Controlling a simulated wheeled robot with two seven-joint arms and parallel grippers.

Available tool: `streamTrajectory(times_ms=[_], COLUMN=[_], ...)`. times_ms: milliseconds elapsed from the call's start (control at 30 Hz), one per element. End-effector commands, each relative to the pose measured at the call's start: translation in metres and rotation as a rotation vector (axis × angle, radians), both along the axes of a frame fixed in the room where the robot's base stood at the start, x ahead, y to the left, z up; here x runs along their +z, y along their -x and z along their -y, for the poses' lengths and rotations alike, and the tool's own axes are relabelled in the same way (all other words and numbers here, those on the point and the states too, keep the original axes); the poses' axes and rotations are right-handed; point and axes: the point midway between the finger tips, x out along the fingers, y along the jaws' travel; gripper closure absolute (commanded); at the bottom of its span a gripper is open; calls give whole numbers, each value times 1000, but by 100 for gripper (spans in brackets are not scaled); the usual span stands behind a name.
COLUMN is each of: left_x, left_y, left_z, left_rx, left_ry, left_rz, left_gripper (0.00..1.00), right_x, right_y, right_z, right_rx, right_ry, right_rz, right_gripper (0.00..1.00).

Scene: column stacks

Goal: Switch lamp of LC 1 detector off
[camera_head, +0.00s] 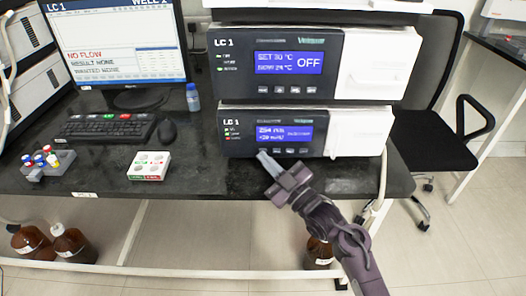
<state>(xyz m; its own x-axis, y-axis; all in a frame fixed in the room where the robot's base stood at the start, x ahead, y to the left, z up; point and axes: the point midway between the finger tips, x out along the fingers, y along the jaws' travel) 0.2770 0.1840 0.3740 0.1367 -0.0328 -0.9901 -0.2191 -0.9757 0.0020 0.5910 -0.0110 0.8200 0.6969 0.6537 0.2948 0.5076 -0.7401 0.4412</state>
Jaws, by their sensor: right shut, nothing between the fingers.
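The LC 1 stack stands on the right part of the dark bench. Its lower unit (357,141), marked LC 1, has a lit blue display (284,134) reading about 254 nm, with a row of small buttons below it and small indicator lights at its left. The upper LC 1 unit (375,75) shows SET 30 °C and OFF. My right gripper (264,156) is shut and empty, its tips just in front of the lower unit's lower left front, near the button row. I cannot tell whether they touch. My left gripper is not in view.
A monitor (118,45), keyboard (108,128), mouse (167,131) and small blue bottle (192,98) are left of the stack. Brown bottles (70,244) stand below. A black chair (432,140) is at right.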

Motion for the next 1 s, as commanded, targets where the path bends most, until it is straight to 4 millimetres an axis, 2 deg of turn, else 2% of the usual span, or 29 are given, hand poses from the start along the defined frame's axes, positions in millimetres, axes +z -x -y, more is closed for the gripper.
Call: streamTrajectory(times_ms=[733, 1000], left_x=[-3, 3], left_y=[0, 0], left_z=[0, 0], left_rx=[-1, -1], left_ry=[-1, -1], left_rz=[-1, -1], left_gripper=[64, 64], right_x=[-1, -3], right_y=[-7, 1], right_z=[1, 1], right_rx=[-3, -2], right_ry=[2, 3], right_rz=[-1, -5], right_gripper=[100, 100])
